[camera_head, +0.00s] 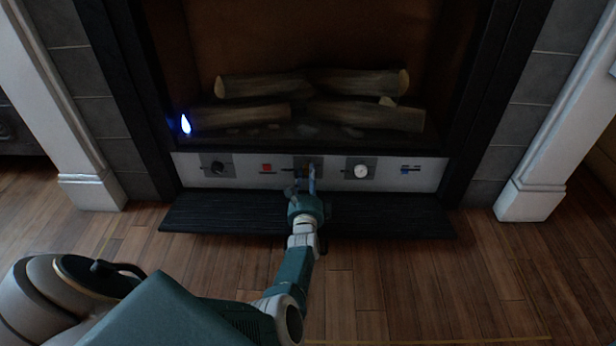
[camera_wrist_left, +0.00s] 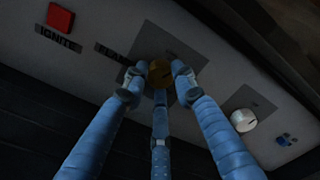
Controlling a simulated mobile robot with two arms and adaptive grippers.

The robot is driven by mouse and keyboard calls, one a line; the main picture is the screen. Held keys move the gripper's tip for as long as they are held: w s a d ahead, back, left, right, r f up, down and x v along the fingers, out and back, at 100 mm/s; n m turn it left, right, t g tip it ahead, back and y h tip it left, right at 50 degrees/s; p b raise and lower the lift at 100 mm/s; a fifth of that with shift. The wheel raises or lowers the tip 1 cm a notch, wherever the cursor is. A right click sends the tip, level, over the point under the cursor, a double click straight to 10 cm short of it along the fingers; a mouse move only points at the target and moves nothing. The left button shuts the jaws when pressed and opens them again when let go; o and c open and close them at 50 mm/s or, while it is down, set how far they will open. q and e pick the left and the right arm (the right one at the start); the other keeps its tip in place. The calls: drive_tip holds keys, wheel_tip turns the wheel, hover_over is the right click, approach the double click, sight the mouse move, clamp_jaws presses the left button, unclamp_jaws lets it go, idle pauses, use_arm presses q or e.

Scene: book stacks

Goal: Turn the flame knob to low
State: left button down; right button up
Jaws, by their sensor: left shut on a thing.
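The flame knob (camera_wrist_left: 160,73) is a round brass-coloured knob on a dark square plate, beside the partly covered label "FLAME". In the wrist view my left gripper (camera_wrist_left: 159,82) has its blue fingers closed around it. In the head view my left gripper (camera_head: 304,180) reaches the middle of the white control panel (camera_head: 228,183) and hides most of the knob. The knob's exact setting cannot be read. My right gripper is not in view.
A red ignite button (camera_head: 267,168) and a black knob (camera_head: 217,167) lie left on the panel. A small blue flame (camera_head: 185,124) burns beside the logs (camera_head: 365,114). A dark hearth ledge (camera_head: 390,215) juts out below.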

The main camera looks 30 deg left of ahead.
use_arm(q)
drive_tip(key=c, duration=2.5)
unclamp_jaws()
drive_tip(key=n, duration=0.5)
drive_tip(key=shift+s+a+r+n, duration=0.1)
drive_tip(key=shift+a+r+n, duration=0.1)
drive_tip(key=shift+a+n, duration=0.15)
drive_tip(key=shift+c, duration=0.2)
drive_tip(key=shift+a, duration=0.1)
clamp_jaws()
drive_tip(key=o, duration=1.1)
unclamp_jaws()
drive_tip(key=shift+s+a+f, duration=0.1)
drive_tip(key=shift+o, duration=0.2)
drive_tip(key=shift+d+f, duration=0.1)
drive_tip(key=shift+d, duration=0.2)
